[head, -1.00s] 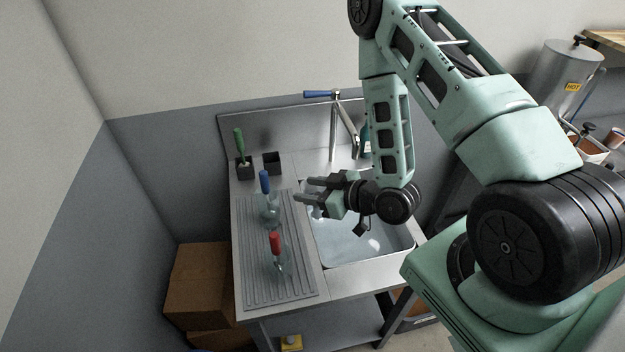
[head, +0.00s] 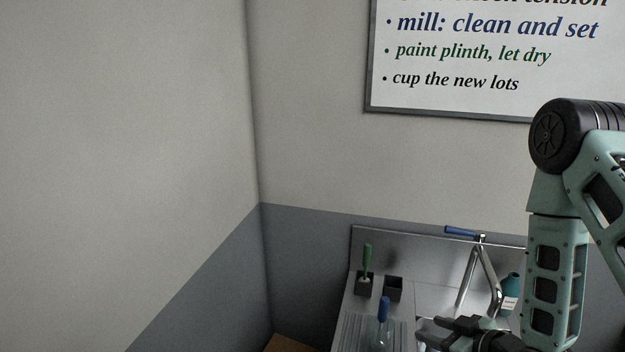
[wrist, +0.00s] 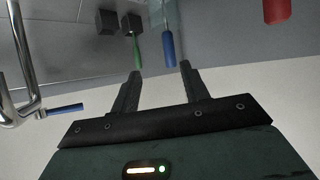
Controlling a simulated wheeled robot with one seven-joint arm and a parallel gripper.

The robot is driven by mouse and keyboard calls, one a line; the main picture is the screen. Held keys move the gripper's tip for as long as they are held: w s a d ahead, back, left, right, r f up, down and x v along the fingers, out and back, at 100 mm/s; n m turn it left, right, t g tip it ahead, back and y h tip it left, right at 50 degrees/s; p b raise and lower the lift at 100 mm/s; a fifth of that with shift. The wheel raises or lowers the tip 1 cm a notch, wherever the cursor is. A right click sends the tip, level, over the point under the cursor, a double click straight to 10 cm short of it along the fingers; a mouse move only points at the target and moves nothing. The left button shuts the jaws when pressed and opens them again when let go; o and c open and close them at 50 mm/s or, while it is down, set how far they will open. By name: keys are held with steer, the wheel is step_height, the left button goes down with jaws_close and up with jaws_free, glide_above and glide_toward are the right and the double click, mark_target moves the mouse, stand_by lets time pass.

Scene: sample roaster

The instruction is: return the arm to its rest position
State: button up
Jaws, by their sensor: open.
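My gripper (wrist: 160,72) is open and empty in the wrist view, its two fingers apart with nothing between them. In the head view my gripper (head: 437,332) shows at the bottom edge, over the sink area and right of the blue-handled brush (head: 384,309). The lower part of my gripper and of the sink is cut off by the frame. In the wrist view the blue handle (wrist: 168,48) and the green-handled brush (wrist: 138,50) lie beyond the fingertips, apart from them.
A faucet (head: 466,276) with a blue lever stands behind the sink, a teal bottle (head: 511,290) to its right. Two dark holders (head: 393,289) sit at the back left; one holds the green brush. A red handle (wrist: 277,10) shows in the wrist view. A whiteboard (head: 480,100) hangs above.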

steer(key=w+d+r+m+g+h, duration=0.1)
steer(key=w+d+r+g+h, duration=0.15)
steer(key=r, duration=0.25)
steer(key=s+d+r+m+g+h, duration=0.25)
steer(key=s+r+m+g, duration=0.25)
steer(key=s+r, duration=0.7)
steer(key=s+a+f+n+g+b, duration=0.1)
steer(key=s+a+f+n+b, duration=0.2)
steer(key=s+a+f+b, duration=0.3)
steer(key=s+a+f+n+g+b, duration=0.2)
steer(key=s+a+f+n+b, duration=0.2)
steer(key=a+b, duration=0.5)
steer(key=s+a+f, duration=0.2)
steer(key=a, duration=0.2)
steer(key=shift+s+f+n, duration=0.2)
steer(key=shift+s+n, duration=0.05)
steer(key=shift+n, duration=0.05)
